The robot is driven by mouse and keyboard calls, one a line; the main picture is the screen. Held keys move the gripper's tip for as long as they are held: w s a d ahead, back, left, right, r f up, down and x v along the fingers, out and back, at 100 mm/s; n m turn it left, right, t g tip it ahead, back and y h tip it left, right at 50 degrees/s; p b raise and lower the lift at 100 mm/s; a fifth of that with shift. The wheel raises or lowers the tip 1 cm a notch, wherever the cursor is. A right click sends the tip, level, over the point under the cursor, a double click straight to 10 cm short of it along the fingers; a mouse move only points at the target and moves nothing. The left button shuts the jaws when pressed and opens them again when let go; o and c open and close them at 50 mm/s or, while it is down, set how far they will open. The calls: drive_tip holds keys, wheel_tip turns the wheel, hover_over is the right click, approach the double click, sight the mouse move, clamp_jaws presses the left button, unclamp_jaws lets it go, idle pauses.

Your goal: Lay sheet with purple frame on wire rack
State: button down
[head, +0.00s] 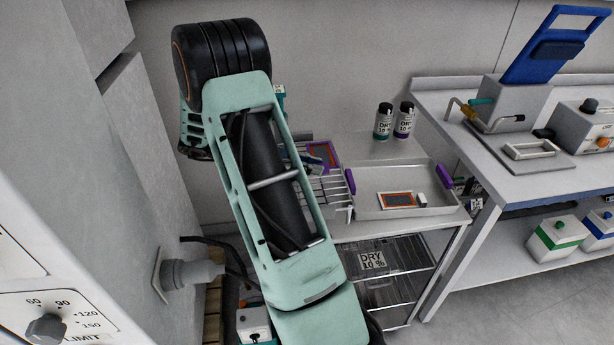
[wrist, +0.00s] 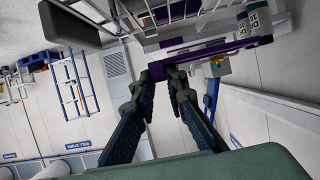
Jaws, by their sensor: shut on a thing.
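The sheet with the purple frame and orange-brown middle (head: 318,148) is beyond my arm in the head view, at the far end of the wire rack. In the wrist view the purple frame (wrist: 205,50) is seen nearly edge-on, with my gripper (wrist: 165,73) shut on its near edge. In the head view my arm hides most of the gripper.
A bench (head: 520,178) with blue-handled equipment stands right; a wall is close on the left.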

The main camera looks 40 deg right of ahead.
drive_tip(key=shift+w+d+f, duration=0.25)
drive_tip(key=shift+w+f, duration=0.35)
drive_tip(key=shift+f, duration=0.15)
drive_tip(key=shift+w+d+f, duration=0.25)
drive_tip(key=shift+w+f, duration=0.35)
drive_tip(key=shift+f, duration=0.15)
drive_tip(key=shift+w+f, duration=0.1)
drive_tip(key=shift+f, duration=1.55)
drive_tip(key=shift+f, duration=0.15)
drive_tip(key=c, duration=1.9)
unclamp_jaws()
drive_tip(key=shift+c, duration=0.2)
